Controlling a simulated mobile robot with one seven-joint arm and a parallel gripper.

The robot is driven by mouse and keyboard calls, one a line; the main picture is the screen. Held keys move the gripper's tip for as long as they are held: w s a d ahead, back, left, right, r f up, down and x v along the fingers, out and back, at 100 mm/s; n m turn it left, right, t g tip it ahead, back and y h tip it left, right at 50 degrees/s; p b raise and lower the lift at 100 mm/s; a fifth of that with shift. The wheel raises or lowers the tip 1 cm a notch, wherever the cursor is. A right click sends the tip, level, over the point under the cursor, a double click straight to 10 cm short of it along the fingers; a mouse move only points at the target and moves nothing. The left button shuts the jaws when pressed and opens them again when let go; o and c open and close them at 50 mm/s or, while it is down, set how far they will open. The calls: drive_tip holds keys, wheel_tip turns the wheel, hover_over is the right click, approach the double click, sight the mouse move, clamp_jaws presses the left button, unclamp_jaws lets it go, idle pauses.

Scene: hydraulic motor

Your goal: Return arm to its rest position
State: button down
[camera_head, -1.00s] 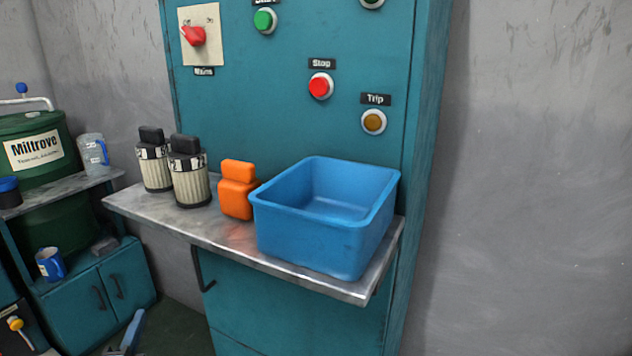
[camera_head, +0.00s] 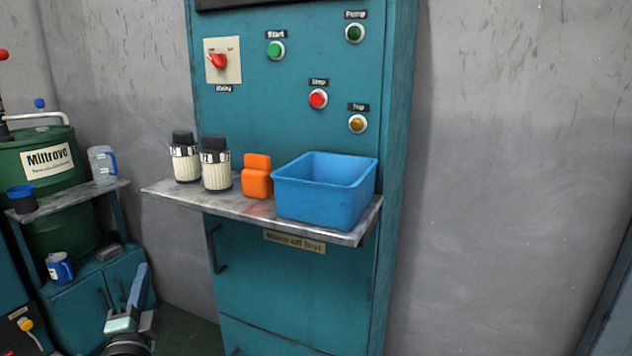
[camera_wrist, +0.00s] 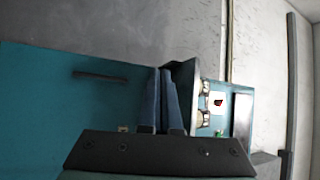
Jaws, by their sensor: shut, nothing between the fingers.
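My gripper (camera_head: 142,272) shows at the lower left of the head view, with its fingers pointing up. It is low, to the left of the teal control cabinet (camera_head: 270,300) and below the shelf. In the wrist view my gripper (camera_wrist: 162,84) has its two fingers close together, with nothing held between them. The wrist view is turned on its side and shows teal panels, a shelf edge and the red mains switch (camera_wrist: 217,102). Most of my arm is out of view.
The cabinet's metal shelf (camera_head: 230,208) sticks out and carries a blue bin (camera_head: 318,205), an orange object (camera_head: 257,182) and two cream-and-black canisters (camera_head: 216,172). At left stand a green drum (camera_head: 40,190), a jug (camera_head: 102,165) and a blue mug (camera_head: 60,267).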

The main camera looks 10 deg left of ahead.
drive_tip(key=s+d+r+n+t, duration=0.15)
drive_tip(key=d+r+n, duration=0.25)
drive_tip(key=d+r, duration=0.7)
drive_tip(key=s+d+r+n+t, duration=0.1)
drive_tip(key=d+r+n+t, duration=0.25)
drive_tip(key=d+r, duration=0.7)
drive_tip(key=s+d+r+n+t+h+p, duration=0.3)
drive_tip(key=s+d+r+h, duration=0.5)
drive_tip(key=s+d+r, duration=0.95)
wheel_tip(320, 180, up, 32)
drive_tip(key=p, duration=3)
drive_tip(key=shift+a+f, duration=0.15)
drive_tip(key=shift+a, duration=0.2)
drive_tip(key=shift+s+n, duration=0.1)
drive_tip(key=shift+n, duration=0.15)
